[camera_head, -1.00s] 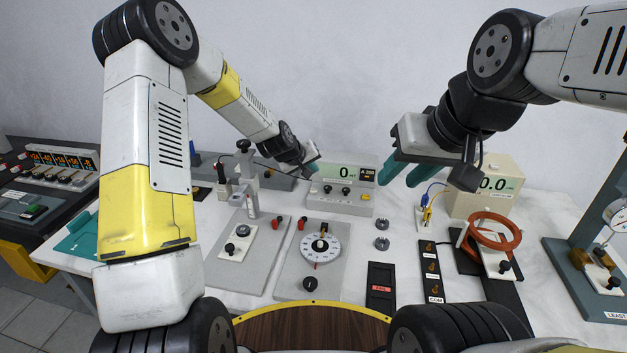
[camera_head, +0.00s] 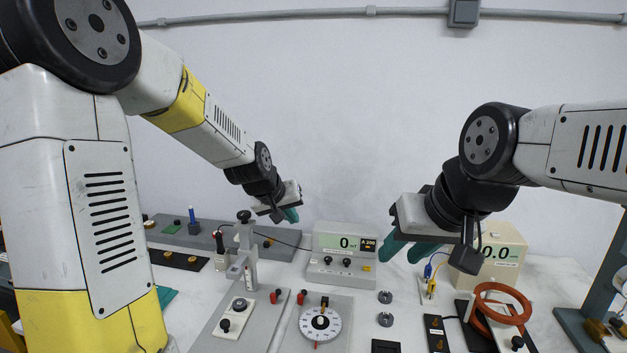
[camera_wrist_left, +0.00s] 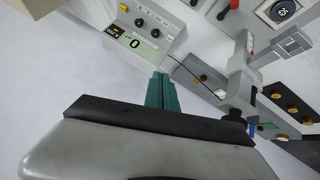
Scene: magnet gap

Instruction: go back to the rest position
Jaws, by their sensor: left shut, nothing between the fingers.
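My left gripper (camera_head: 291,216) is in the middle of the head view, above the bench and left of the meter with the 0 display (camera_head: 347,243). Its teal fingers are together and empty; they also show in the left wrist view (camera_wrist_left: 162,90), pointing toward the bench back. My right gripper (camera_head: 408,250) hangs right of that meter, in front of the wall. Its two teal fingers are apart with a gap between them, and nothing shows in the gap. Neither gripper touches anything that I can see.
A stand with a vertical post (camera_head: 246,255) is below my left arm. A dial plate (camera_head: 320,322), two metal rings (camera_head: 385,319), a cream meter (camera_head: 490,262) and an orange coil (camera_head: 502,304) are on the white bench. The space above the bench is open.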

